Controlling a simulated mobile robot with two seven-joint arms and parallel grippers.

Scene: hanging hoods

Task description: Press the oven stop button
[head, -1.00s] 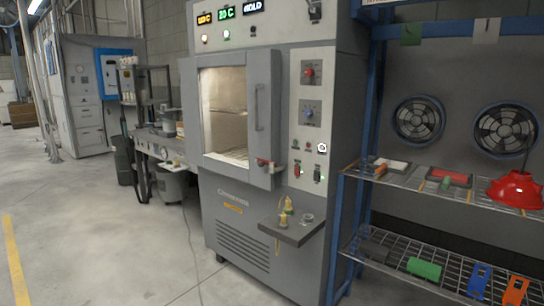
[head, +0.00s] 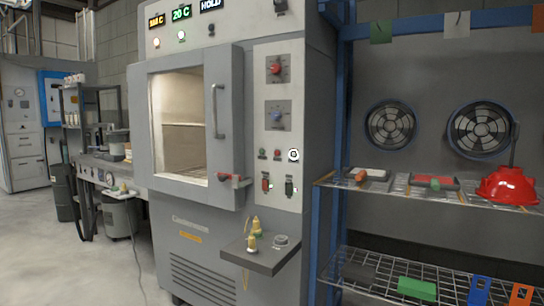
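The grey oven (head: 215,235) stands in the middle of the head view, its windowed door (head: 185,125) facing me. To the right of the door is a light control panel (head: 279,85). It carries a red knob (head: 276,69), a blue knob (head: 278,116), a small green button (head: 262,153) and a small red button (head: 277,154). A round white-ringed part (head: 293,155) sits beside the red button. Lower down are a red switch (head: 265,183) and a dark green switch (head: 289,187). Labels are too small to read. Neither of my grippers shows.
A small shelf (head: 262,258) with yellow fittings (head: 254,237) juts from the oven front. A blue-framed rack (head: 320,215) at the right holds a red hood (head: 508,186) and tools. A bench (head: 95,167) stands left. Open floor (head: 45,255) lies at front left.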

